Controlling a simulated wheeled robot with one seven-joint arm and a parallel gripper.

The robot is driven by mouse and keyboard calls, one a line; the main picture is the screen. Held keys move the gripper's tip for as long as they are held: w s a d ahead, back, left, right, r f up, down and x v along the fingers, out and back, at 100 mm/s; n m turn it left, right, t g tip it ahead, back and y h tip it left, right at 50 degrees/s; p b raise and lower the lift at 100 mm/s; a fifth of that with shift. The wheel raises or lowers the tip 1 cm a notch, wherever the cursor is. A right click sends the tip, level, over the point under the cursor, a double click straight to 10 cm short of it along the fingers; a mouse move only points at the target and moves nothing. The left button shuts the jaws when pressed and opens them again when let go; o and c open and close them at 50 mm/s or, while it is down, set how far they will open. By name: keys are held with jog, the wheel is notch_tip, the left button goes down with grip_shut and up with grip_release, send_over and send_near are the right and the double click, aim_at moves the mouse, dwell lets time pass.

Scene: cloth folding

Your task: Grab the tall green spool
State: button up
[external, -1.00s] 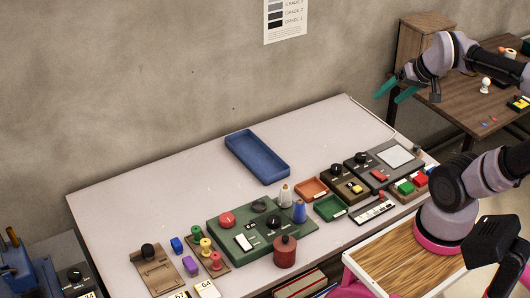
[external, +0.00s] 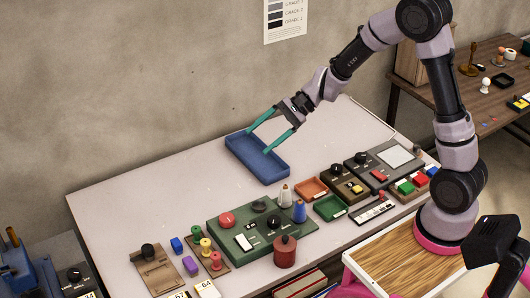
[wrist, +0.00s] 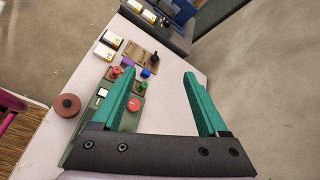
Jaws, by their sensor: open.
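A small green spool (external: 196,231) stands upright at the back end of a brown board (external: 221,268) near the table's front left. A yellow spool (external: 206,245) and a red spool (external: 216,260) stand in line with it on the board. In the wrist view the green spool (wrist: 143,86) shows between my fingers, just right of the left finger, and the red spool (wrist: 116,71) lies left of that finger. My gripper (external: 258,141) is open and empty, above the blue tray, well up and to the right of the spools.
The blue tray (external: 236,146) lies under my gripper. A green panel (external: 222,243) with knobs sits right of the spools, beside a dark red lidded pot (external: 285,253). Blue (external: 177,245) and purple (external: 190,265) blocks lie left of the board. The table's back left is clear.

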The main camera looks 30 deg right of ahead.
jog(key=w+a+f+m+t, duration=0.1)
jog(key=w+a+f+m, duration=0.15)
jog(key=f, duration=0.35)
jog(key=w+a+f+m, duration=0.2)
jog(key=a+f, duration=0.2)
jog(key=f, duration=0.3)
jog(key=m+t, duration=0.2)
jog(key=m, duration=0.3)
send_near(197, 229)
jog(key=shift+m+x, duration=0.25)
jog(key=shift+x, duration=0.6)
jog(key=shift+h, duration=0.3)
jog(key=shift+x, duration=3.2)
jog(key=shift+a+r, duration=0.1)
jog(key=shift+r, duration=0.05)
grip_shut()
